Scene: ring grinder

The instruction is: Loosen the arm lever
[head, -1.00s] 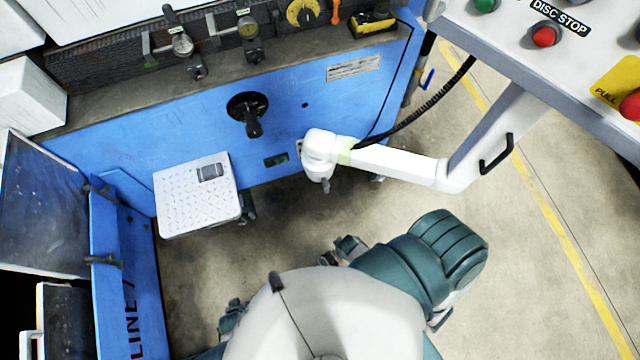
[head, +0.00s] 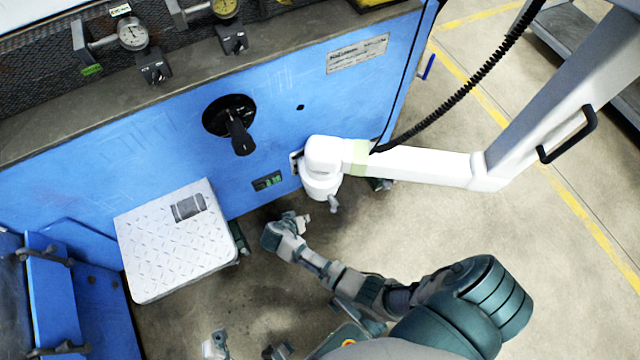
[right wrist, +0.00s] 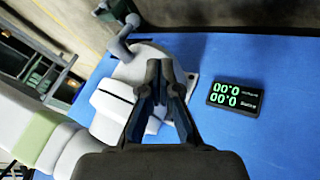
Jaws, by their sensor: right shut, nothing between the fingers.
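The white support arm (head: 420,167) meets the blue machine at a round white joint (head: 322,162). The arm lever (head: 333,204), a small grey handle, hangs under this joint. In the right wrist view the lever (right wrist: 122,42) shows beyond the fingers, at the upper left of the joint (right wrist: 146,68). My right gripper (head: 300,219) is below and left of the lever in the head view, apart from it. Its fingers (right wrist: 160,68) are shut and empty, in front of the joint. A pale part of mine at the bottom edge may be my left gripper (head: 215,346); its fingers are unclear.
A small green-digit display (head: 267,181) is on the blue machine front, left of the joint. A black handwheel (head: 232,122) and a white step plate (head: 172,246) stick out further left. A black coiled cable (head: 470,90) hangs above the arm. Open floor lies right.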

